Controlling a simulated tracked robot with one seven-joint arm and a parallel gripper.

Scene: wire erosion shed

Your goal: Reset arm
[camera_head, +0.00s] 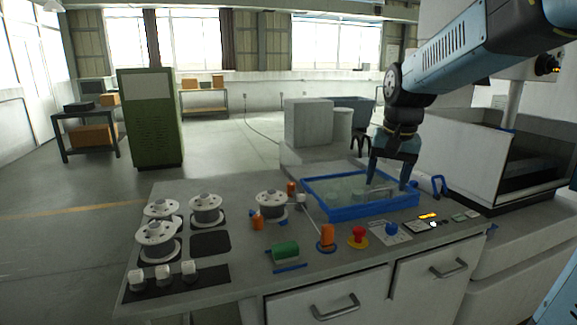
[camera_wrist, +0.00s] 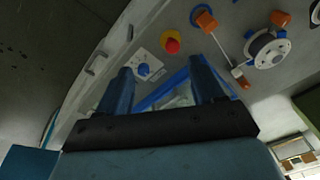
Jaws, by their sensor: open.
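My gripper (camera_head: 389,184) is open, pointing down over the blue-rimmed tray (camera_head: 349,212) on the bench. Its two blue fingers also show spread apart in the wrist view (camera_wrist: 160,88), with nothing held between them. In the head view, part of the tray's inside and right side is hidden behind the fingers. A few pale, rounded shapes show inside the tray, too dim to name. My arm comes down from the upper right of the head view.
An open white machine (camera_head: 470,165) stands at the right. A green cabinet (camera_head: 150,118) stands behind at the left.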

